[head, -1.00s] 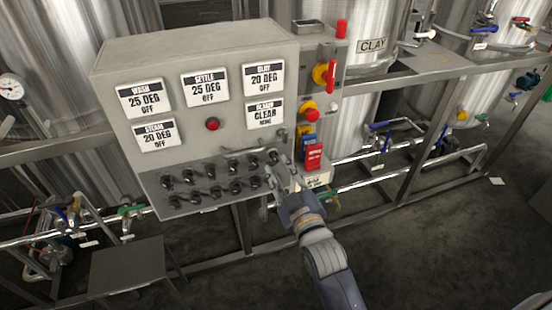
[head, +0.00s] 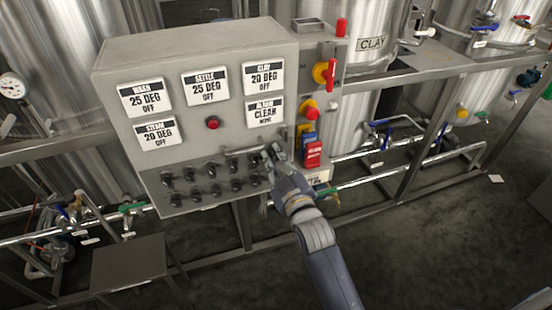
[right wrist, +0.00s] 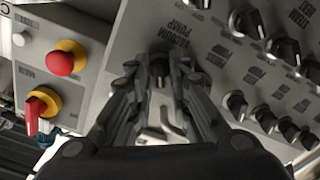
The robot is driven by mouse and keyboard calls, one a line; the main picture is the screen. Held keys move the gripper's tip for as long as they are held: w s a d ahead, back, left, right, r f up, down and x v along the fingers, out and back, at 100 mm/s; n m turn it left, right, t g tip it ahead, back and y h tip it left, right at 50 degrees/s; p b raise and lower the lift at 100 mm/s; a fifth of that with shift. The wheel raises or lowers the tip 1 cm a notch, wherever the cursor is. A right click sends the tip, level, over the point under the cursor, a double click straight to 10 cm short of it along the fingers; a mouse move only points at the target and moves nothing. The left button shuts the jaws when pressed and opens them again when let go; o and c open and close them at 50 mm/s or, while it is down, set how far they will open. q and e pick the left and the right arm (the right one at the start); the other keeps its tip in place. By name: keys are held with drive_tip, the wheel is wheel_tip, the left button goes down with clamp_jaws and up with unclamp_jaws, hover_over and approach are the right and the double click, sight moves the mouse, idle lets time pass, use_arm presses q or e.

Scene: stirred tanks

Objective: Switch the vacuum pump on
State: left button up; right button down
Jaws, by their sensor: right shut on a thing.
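The grey control panel (head: 112,85) carries rows of black rotary knobs along its lower part. In the right wrist view the vacuum pump knob (right wrist: 158,68) is black and sits beside its printed "VACUUM PUMP" label (right wrist: 180,38). My right gripper (right wrist: 157,80) has its fingers on both sides of this knob and is shut on it. In the head view my right gripper (head: 271,156) is at the panel's lower right, and its fingers hide the knob. I cannot read the knob's setting. My left gripper is not in view.
More black knobs (right wrist: 247,22) stand close beside the fingers. A red emergency button (head: 311,114) and a red-and-yellow rotary switch (head: 325,73) are on the adjoining box. A red lamp (head: 212,123) is on the panel. Steel tanks and pipes stand behind.

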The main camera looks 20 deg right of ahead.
drive_tip(key=shift+r+m+p, duration=0.15)
drive_tip(key=shift+m+p, duration=0.7)
drive_tip(key=shift+m, duration=0.35)
drive_tip(key=m+p, duration=0.2)
drive_tip(key=m, duration=0.1)
drive_tip(key=shift+d+m, duration=0.15)
drive_tip(key=shift+m, duration=0.15)
drive_tip(key=m+p, duration=0.1)
drive_tip(key=m, duration=0.2)
drive_tip(key=shift+d+m+p, duration=0.1)
drive_tip(key=shift+m+p, duration=0.4)
drive_tip(key=shift+m, duration=1)
drive_tip(key=c, duration=1.7)
unclamp_jaws()
